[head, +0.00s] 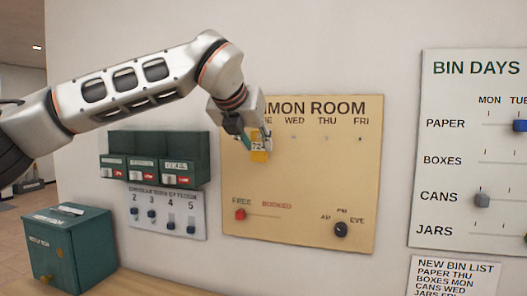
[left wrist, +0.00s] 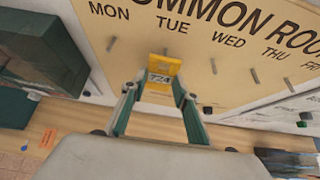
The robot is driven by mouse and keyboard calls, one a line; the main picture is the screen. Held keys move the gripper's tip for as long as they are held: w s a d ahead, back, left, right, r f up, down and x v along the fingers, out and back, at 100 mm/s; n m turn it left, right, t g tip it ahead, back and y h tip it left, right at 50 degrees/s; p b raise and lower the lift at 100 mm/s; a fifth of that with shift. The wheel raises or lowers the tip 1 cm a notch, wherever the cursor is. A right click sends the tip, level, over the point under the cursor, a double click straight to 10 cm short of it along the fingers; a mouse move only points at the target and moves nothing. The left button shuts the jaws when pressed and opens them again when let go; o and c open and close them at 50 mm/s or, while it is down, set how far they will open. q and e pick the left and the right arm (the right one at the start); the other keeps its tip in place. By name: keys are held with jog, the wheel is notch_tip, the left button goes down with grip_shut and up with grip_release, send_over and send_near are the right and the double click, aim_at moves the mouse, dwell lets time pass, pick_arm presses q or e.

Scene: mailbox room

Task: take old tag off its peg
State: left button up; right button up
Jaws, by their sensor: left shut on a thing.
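The yellow tag (head: 260,156) has a pale label that seems to read 724. It is in front of the tan COMMON ROOM board (head: 300,180), in the TUE column. My left gripper (head: 259,143) is shut on the tag; in the left wrist view the tag (left wrist: 164,67) shows between the fingertips of the gripper (left wrist: 158,92). Bare pegs show under MON (left wrist: 111,43), WED (left wrist: 213,66) and THU (left wrist: 255,75). My right gripper is in neither view.
Dark green mailboxes (head: 155,146) hang left of the board, above a switch panel (head: 165,213). A green box (head: 97,244) stands lower left on a wooden surface (head: 160,284). The red slider (head: 240,214) and black knob (head: 341,229) stick out low on the board. BIN DAYS board (head: 465,150) is right.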

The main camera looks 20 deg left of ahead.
pick_arm(q)
jog(key=shift+s, duration=0.5)
jog(key=s+b, duration=0.2)
jog(key=s, duration=0.5)
jog(key=shift+a, duration=0.15)
jog(key=shift+w, duration=0.1)
dwell(0.3)
